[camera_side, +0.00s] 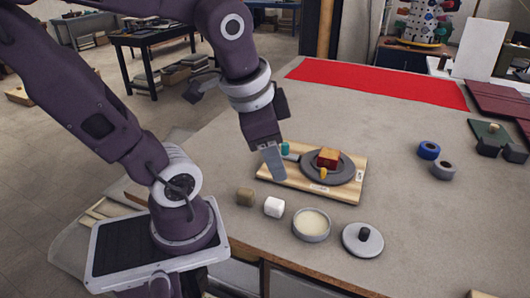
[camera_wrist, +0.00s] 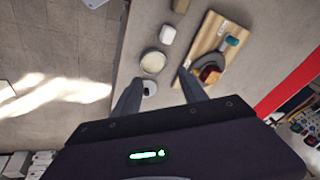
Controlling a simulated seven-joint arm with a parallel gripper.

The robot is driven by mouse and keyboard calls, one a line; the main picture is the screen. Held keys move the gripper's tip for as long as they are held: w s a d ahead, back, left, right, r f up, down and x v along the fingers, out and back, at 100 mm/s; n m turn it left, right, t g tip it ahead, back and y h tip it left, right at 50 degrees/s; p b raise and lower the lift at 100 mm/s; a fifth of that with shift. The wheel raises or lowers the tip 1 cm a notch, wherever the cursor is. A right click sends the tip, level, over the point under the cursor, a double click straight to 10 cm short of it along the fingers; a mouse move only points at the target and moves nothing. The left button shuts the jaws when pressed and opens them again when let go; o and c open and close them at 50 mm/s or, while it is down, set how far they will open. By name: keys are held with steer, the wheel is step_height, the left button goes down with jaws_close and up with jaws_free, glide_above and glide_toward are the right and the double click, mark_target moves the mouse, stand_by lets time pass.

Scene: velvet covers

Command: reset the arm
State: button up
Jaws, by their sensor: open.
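My gripper (camera_side: 272,163) hangs above the left part of the table, in front of the left end of a wooden board (camera_side: 345,188) in the side view. In the wrist view my gripper (camera_wrist: 160,92) shows two separate fingers with nothing held between them. The board also shows in the wrist view (camera_wrist: 209,35), to the right of the fingers. A grey round plate (camera_side: 341,177) lies on the board with a red and yellow block (camera_side: 328,157) on it. A small teal piece (camera_side: 285,149) sits at the board's left end, partly behind the gripper.
A brown block (camera_side: 245,197), a white block (camera_side: 274,207), a round dish with pale contents (camera_side: 312,224) and a grey lid with a dark knob (camera_side: 363,240) stand along the front. Tape rolls (camera_side: 429,150) lie right. Red cloth (camera_side: 375,82) covers the back. The table's right front is clear.

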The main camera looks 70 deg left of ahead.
steer(key=s+d+r+n+t, duration=0.1)
steer(key=s+d+r+n+t+h, duration=0.1)
steer(key=s, duration=0.1)
steer(key=shift+d+r+h, duration=0.15)
steer(key=shift+r+h, duration=0.1)
steer(key=shift+h, duration=0.05)
